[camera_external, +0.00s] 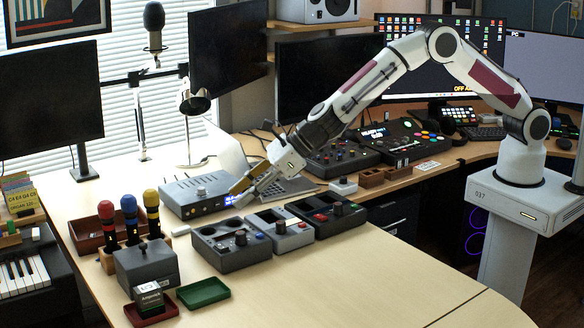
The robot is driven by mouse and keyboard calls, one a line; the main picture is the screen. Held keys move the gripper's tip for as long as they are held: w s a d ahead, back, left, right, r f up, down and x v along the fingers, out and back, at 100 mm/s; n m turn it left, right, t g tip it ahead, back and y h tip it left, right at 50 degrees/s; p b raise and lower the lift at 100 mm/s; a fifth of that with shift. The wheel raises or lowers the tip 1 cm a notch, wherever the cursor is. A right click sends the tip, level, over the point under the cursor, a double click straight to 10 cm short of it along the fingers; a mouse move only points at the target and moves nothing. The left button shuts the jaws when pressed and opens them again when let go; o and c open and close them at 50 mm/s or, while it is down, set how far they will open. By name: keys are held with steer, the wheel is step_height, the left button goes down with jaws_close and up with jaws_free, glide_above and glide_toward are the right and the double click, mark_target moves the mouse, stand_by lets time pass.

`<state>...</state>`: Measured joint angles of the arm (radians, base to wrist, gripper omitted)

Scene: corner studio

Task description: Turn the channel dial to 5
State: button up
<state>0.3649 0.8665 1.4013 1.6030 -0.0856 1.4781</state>
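A grey receiver box (182,199) lies on the desk left of centre. My gripper (238,194) reaches down from the right to the box's right front end, beside the display. Its fingers are at or very near the front face; I cannot tell if they touch it. No channel dial or its numbers can be made out; the fingers cover that end of the front. The gap between the fingers is too small to read.
Control boxes with knobs stand in front: a dark one (230,256), a grey one (291,240) and another dark one (338,222). Microphones in red (106,210), blue and yellow stand at left. The front desk (370,285) is clear.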

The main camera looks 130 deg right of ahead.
steer(key=s+r+n+t+y, duration=0.4)
steer(key=s+r+n+y, duration=0.25)
steer(key=r, duration=0.35)
glide_toward(242, 232)
steer(key=x, duration=0.2)
steer(key=shift+w+f+m+y, duration=0.25)
steer(key=shift+w, duration=0.1)
steer(key=shift+w, duration=0.15)
steer(key=shift+x, duration=3.75)
jaws_close()
